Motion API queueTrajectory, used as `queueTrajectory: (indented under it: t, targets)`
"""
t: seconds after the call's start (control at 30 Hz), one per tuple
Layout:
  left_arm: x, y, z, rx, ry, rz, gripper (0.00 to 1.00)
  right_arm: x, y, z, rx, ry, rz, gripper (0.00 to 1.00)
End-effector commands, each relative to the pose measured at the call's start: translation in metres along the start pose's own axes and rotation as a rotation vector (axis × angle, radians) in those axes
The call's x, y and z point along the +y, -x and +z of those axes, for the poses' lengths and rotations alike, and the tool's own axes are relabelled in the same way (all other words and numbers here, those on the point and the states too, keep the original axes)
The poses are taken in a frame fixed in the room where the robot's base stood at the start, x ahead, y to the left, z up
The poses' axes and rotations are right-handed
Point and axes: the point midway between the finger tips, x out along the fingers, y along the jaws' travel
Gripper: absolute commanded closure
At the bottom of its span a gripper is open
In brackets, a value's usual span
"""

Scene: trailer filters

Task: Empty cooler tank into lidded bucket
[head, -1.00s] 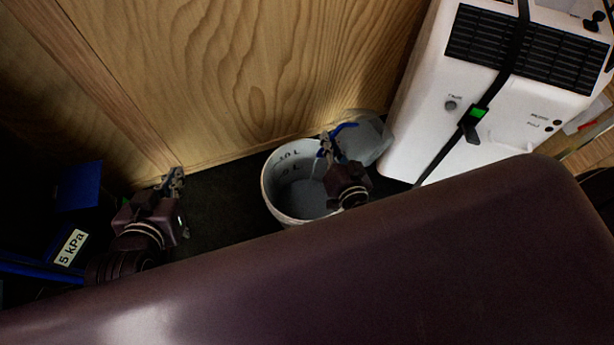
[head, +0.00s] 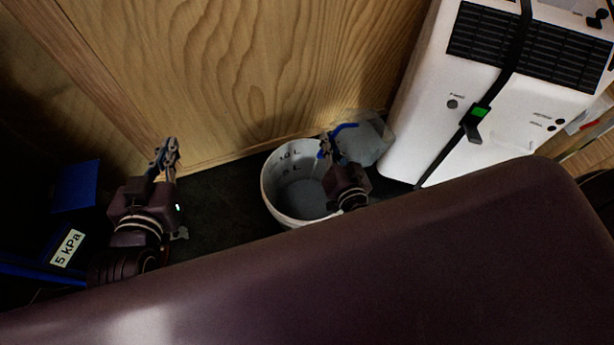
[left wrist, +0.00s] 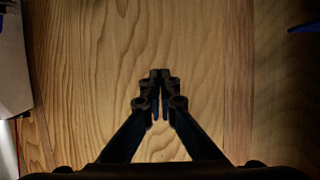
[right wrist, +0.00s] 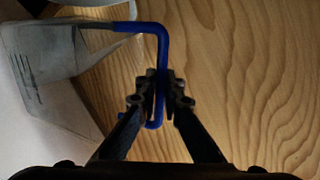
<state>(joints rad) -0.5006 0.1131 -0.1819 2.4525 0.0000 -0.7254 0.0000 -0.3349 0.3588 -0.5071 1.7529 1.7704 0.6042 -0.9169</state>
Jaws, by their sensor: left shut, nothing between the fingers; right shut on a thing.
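The cooler (head: 425,130) is a white box with a black grille. The translucent grey tank (head: 367,143) is out beside its left side, between cooler and bucket. My right gripper (head: 326,148) is shut on the tank's blue handle (head: 346,127). The right wrist view shows the handle (right wrist: 150,28) between the fingers and the tank (right wrist: 45,45) with scale marks. The white bucket (head: 272,200) stands on the floor with its top open, litre marks inside. My right wrist hides part of its rim. No lid is visible. My left gripper (head: 167,150) is shut and empty, left of the bucket.
A wooden wall (head: 240,70) rises behind the bucket. A black strap with a green buckle (head: 477,113) crosses the cooler. A blue box (head: 77,185) and a "5 kPa" label (head: 68,248) are at far left. Dark floor (head: 215,200) is free left of the bucket.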

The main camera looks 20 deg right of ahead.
Motion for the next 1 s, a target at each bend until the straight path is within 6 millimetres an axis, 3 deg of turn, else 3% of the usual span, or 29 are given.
queueTrajectory:
  t: [1.0]
  targets:
    - [0.007, -0.001, -0.053, 0.237, 0.002, 0.015, 1.0, 0.0, -0.002, 0.003, 0.019, 0.032, -0.001, 1.0]
